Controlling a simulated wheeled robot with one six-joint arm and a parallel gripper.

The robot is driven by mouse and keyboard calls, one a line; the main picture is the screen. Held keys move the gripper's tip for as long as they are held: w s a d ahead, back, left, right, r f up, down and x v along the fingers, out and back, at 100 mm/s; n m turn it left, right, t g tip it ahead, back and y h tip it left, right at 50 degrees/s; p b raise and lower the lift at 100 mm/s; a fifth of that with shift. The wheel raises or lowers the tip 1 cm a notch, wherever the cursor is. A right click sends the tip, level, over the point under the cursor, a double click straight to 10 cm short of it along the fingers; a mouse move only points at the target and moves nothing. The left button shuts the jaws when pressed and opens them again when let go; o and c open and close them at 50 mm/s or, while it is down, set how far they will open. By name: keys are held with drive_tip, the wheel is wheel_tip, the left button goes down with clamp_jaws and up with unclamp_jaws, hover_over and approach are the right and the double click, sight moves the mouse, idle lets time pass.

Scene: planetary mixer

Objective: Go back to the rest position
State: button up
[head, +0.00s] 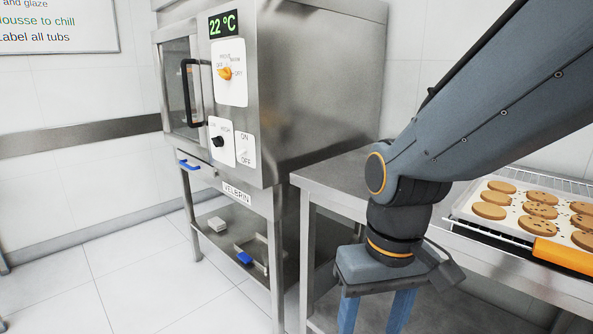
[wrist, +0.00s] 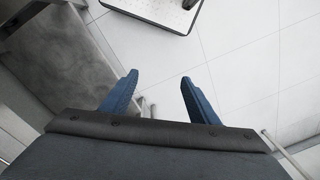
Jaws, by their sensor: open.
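My gripper (head: 376,312) points downward in front of the steel table's near edge, at the right of the head view. In the wrist view its two blue fingers (wrist: 158,92) are spread apart with nothing between them, above the tiled floor. The lower fingertips are cut off by the bottom of the head view. My arm comes in from the upper right.
A steel oven (head: 318,90) with an orange knob (head: 225,73) stands left of my arm. The steel table (head: 338,176) holds a tray of cookies (head: 541,211) on a rack, with an orange mitt-like piece (head: 563,255) at its edge. Floor at left is clear.

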drive_tip(key=d+r+m+p, duration=0.2)
drive_tip(key=d+r+p, duration=0.5)
drive_tip(key=p, duration=0.7)
drive_tip(key=shift+d+r+h+p, duration=0.3)
drive_tip(key=shift+d+p, duration=0.05)
drive_tip(key=shift+d, duration=0.15)
